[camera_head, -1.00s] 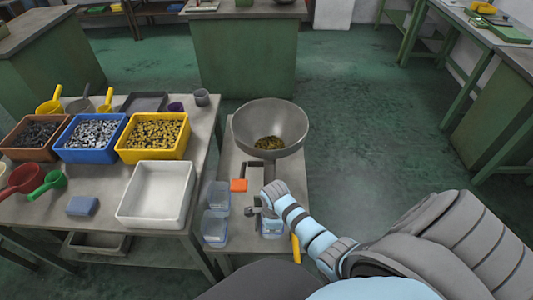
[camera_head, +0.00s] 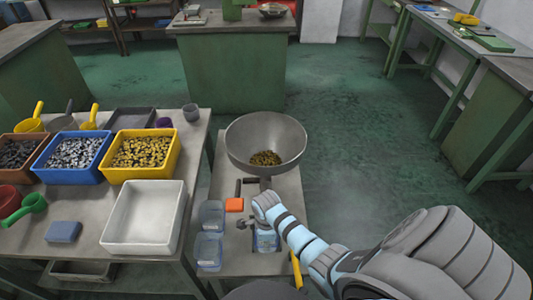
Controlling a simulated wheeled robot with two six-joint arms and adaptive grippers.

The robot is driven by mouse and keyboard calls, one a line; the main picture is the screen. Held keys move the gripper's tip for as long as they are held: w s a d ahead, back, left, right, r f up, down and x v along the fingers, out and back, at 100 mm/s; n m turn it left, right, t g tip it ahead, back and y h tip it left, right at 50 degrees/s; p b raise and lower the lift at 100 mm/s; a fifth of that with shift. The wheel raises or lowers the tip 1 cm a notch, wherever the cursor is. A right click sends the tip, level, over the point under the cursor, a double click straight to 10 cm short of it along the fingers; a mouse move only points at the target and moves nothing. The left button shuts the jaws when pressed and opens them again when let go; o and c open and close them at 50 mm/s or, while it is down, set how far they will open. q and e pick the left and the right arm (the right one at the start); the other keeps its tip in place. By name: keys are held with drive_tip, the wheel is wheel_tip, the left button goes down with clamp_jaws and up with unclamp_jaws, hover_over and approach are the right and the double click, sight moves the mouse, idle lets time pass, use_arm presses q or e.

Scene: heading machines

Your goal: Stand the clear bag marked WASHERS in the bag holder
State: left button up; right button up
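My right arm comes in from the lower right, and its gripper (camera_head: 246,224) is low over the narrow bench, seen from above and behind. Its dark fingers are small and partly hidden by the wrist, so I cannot tell whether they are open or shut. A clear bluish item (camera_head: 265,240) is just below and beside the wrist; its marking is unreadable, and I cannot tell whether it is held. Two clear open containers (camera_head: 211,214) (camera_head: 208,250) are left of the gripper. I cannot make out the WASHERS lettering or identify the bag holder. My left gripper is out of view.
The left table carries a yellow bin (camera_head: 140,155), a blue bin (camera_head: 73,155), an empty white tray (camera_head: 144,220) and scoops. Green floor lies open to the right.

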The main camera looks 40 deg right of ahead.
wheel_tip(320, 180, up, 13)
drive_tip(key=p, duration=0.4)
drive_tip(key=shift+s+f+p, duration=0.2)
drive_tip(key=shift+s+p, duration=0.05)
drive_tip(key=shift+p, duration=0.05)
